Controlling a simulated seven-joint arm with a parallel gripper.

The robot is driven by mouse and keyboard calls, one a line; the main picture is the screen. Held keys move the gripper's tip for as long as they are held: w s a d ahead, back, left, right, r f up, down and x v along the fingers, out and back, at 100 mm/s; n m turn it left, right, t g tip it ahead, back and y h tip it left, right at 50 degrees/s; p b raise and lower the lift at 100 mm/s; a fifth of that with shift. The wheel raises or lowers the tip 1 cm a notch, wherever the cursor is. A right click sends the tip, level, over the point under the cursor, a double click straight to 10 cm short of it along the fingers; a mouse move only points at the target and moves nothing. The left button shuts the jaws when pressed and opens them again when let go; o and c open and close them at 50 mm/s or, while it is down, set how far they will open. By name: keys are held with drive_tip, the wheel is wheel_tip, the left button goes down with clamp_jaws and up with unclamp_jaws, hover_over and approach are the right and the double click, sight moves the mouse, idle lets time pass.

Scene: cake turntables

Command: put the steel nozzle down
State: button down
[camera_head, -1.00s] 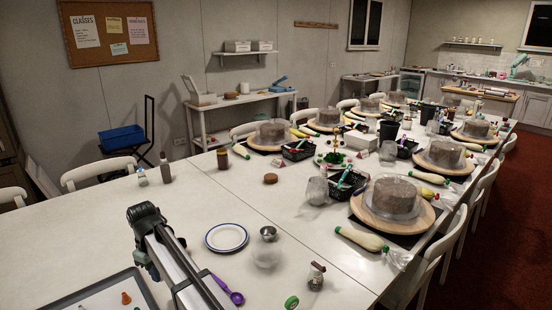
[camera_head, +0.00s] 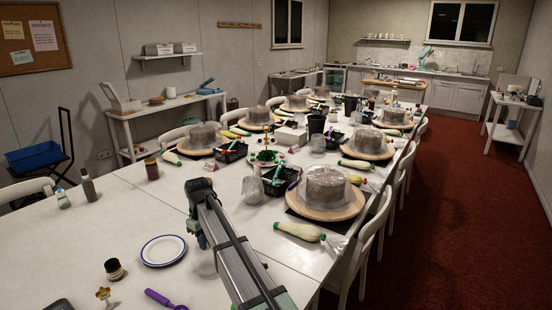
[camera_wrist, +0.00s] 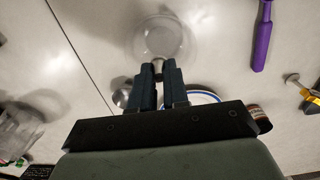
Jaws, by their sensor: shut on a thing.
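In the wrist view my gripper (camera_wrist: 158,76) is shut on a small steel nozzle (camera_wrist: 158,66), of which only a bit shows between the fingertips. A clear glass bowl (camera_wrist: 160,36) appears just beyond the fingertips; I cannot tell the height between it and the nozzle. In the head view the bowl (camera_head: 203,263) is partly behind my arm on the white table (camera_head: 90,250). The fingers and nozzle are hidden there.
A blue-rimmed plate (camera_head: 164,250) lies left of my arm. A small metal bowl (camera_wrist: 122,96) shows beside my fingers. A purple scoop (camera_head: 160,299) and a dark jar (camera_head: 115,269) are near the front.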

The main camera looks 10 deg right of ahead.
drive_tip(key=w+d+m, duration=0.2)
drive_tip(key=w+d, duration=0.2)
drive_tip(key=d, duration=1.2)
drive_tip(key=m, duration=0.7)
hover_over(285, 251)
drive_tip(key=shift+f, duration=5.25)
drive_tip(key=c, duration=1.1)
unclamp_jaws()
drive_tip(key=shift+f, duration=0.1)
wheel_tip(285, 251, up, 12)
drive_tip(key=shift+r, duration=0.15)
